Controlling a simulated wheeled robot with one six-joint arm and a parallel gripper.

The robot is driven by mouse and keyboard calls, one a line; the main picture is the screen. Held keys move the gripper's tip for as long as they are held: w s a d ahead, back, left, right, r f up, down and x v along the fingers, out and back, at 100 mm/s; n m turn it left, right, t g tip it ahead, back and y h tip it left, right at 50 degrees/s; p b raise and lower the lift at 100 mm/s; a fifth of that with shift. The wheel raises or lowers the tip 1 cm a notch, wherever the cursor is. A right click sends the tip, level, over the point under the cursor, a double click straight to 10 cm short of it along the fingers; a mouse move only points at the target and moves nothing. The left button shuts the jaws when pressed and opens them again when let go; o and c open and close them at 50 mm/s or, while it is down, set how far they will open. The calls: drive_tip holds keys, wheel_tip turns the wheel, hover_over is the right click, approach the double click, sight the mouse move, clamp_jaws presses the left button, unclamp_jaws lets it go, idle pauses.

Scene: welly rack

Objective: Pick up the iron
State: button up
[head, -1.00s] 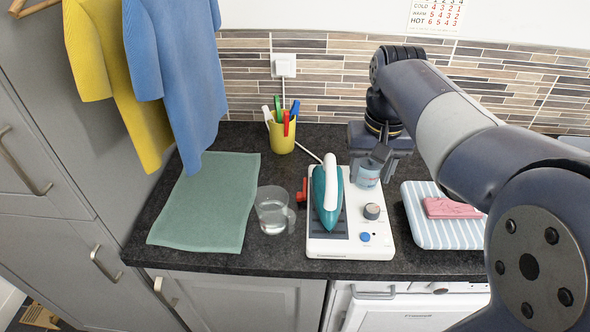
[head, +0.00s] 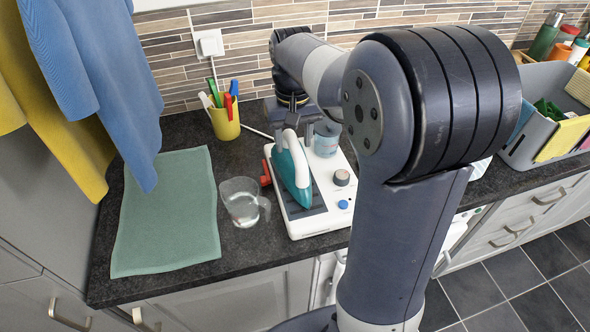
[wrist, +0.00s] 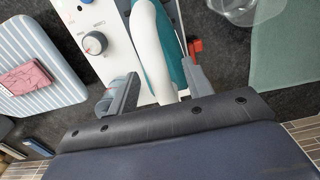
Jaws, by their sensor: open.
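The iron (head: 292,172) has a teal body and a white handle. It rests on a white steam station (head: 322,212) with a grey plate, a knob and a blue button on the counter. My gripper (head: 300,126) is open at the rear end of the iron's handle, seen from above. In the wrist view the white handle (wrist: 153,45) runs between the two grey fingers of my gripper (wrist: 158,88), one on each side. I cannot tell whether either finger touches it. The wrist itself hides the iron's rear end there.
A glass jug (head: 243,203) with water stands to the left, by a green cloth (head: 168,212). A yellow pen cup (head: 225,122) is at the back. A grey crate (head: 515,150) stands at the right.

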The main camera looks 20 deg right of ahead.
drive_tip(key=shift+s+d+f, duration=0.1)
drive_tip(key=shift+d+f, duration=0.1)
drive_tip(key=shift+f, duration=1.7)
clamp_jaws()
drive_tip(key=shift+r, duration=0.1)
